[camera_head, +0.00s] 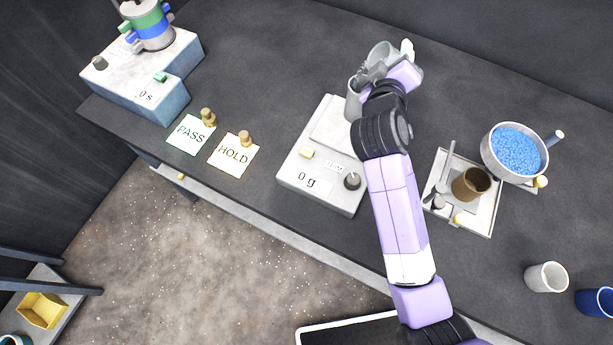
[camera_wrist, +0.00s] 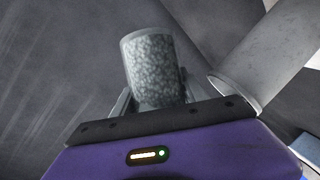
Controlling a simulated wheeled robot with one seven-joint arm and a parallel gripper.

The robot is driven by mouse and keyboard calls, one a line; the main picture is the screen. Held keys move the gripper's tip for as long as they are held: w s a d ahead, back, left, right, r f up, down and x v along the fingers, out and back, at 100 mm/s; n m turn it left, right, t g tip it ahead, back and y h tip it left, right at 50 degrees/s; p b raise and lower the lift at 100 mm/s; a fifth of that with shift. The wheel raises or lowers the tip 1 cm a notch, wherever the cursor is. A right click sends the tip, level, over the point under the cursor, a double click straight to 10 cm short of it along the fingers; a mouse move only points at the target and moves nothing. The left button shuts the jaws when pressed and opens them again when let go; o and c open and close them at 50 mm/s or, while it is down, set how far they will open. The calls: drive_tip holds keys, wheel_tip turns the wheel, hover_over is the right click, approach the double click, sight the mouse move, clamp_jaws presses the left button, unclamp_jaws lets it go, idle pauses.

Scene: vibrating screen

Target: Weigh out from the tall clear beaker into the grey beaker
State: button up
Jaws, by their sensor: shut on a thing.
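My gripper (camera_head: 373,75) is shut on the tall clear beaker (camera_head: 381,52), behind the scale. In the wrist view the clear beaker (camera_wrist: 152,62) sits between the fingers, with grey grainy matter showing through its wall. The grey beaker (camera_head: 352,102) stands at the back right of the scale (camera_head: 318,150), left of my gripper and partly hidden by my wrist. A plain grey cylinder with an open rim, apparently this beaker (camera_wrist: 262,65), shows at the right in the wrist view. The scale display reads 0 g.
PASS (camera_head: 190,135) and HOLD (camera_head: 233,155) cards with brass weights lie left of the scale. A tray (camera_head: 485,218) with a brown cup, a bowl of blue granules (camera_head: 515,150), and white (camera_head: 545,278) and blue (camera_head: 596,302) cups stand right. A sieve machine (camera_head: 140,75) is far left.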

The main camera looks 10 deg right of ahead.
drive_tip(key=shift+f+b, duration=0.3)
drive_tip(key=shift+f, duration=0.05)
drive_tip(key=shift+r+n, duration=0.1)
drive_tip(key=shift+n, duration=0.2)
idle(0.9)
idle(0.3)
drive_tip(key=shift+r+n+h, duration=0.1)
drive_tip(key=shift+n+h, duration=0.3)
drive_tip(key=shift+n, duration=0.1)
idle(5.8)
